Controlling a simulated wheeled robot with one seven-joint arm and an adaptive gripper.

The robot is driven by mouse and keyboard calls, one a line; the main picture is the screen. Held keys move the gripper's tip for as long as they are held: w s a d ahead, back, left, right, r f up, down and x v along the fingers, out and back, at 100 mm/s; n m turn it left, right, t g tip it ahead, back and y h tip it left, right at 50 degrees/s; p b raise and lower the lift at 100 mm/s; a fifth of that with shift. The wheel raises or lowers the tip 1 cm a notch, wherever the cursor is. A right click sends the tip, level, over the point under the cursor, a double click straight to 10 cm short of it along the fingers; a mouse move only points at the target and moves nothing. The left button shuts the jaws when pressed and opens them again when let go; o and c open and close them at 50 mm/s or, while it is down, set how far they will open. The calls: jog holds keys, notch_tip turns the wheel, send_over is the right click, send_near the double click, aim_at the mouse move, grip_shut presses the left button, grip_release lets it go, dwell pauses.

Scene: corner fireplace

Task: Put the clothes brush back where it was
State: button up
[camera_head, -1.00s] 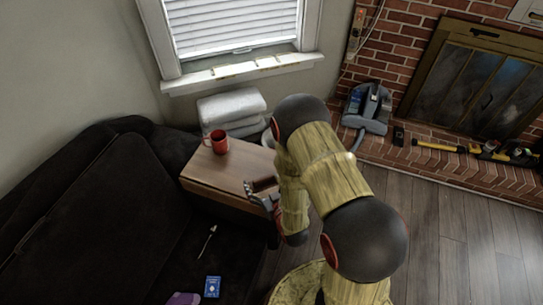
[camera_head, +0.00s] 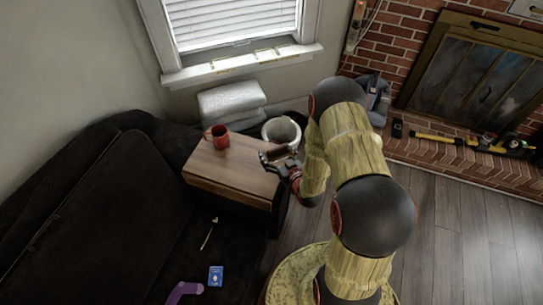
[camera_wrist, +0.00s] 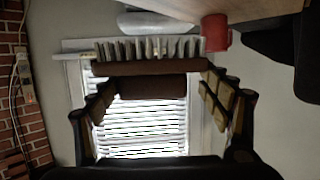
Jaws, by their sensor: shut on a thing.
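The clothes brush (camera_head: 277,154) is brown and is held in my gripper (camera_head: 281,163), at the right edge of the small wooden side table (camera_head: 222,170). In the wrist view the brush's brown back (camera_wrist: 152,86) lies across between the two fingers of my gripper (camera_wrist: 156,90), with its pale bristles (camera_wrist: 150,48) towards the top of the picture. The gripper is shut on it. The height of the brush above the table is hard to tell.
A red mug (camera_head: 219,138) stands at the table's back. A pale bucket (camera_head: 283,130) is just behind the gripper. Folded white towels (camera_head: 230,100) lie under the window. A dark sofa (camera_head: 95,215) with a blue card box (camera_head: 216,276) is at left. Most of the tabletop is clear.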

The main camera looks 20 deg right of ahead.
jog(key=w+f+b, duration=0.1)
jog(key=w+f, duration=0.2)
jog(key=w+d+f+b, duration=0.1)
jog(key=w+f, duration=0.2)
jog(key=shift+d+f, duration=0.1)
jog(key=shift+f, duration=0.05)
notch_tip(320, 180, down, 3)
jog(key=shift+w+f+b, duration=0.1)
jog(key=shift+f+b, duration=0.1)
jog(key=shift+b, duration=0.7)
jog(key=shift+r, duration=0.1)
jog(key=o, duration=1.3)
jog(key=shift+f, duration=0.2)
jog(key=shift+r, duration=0.1)
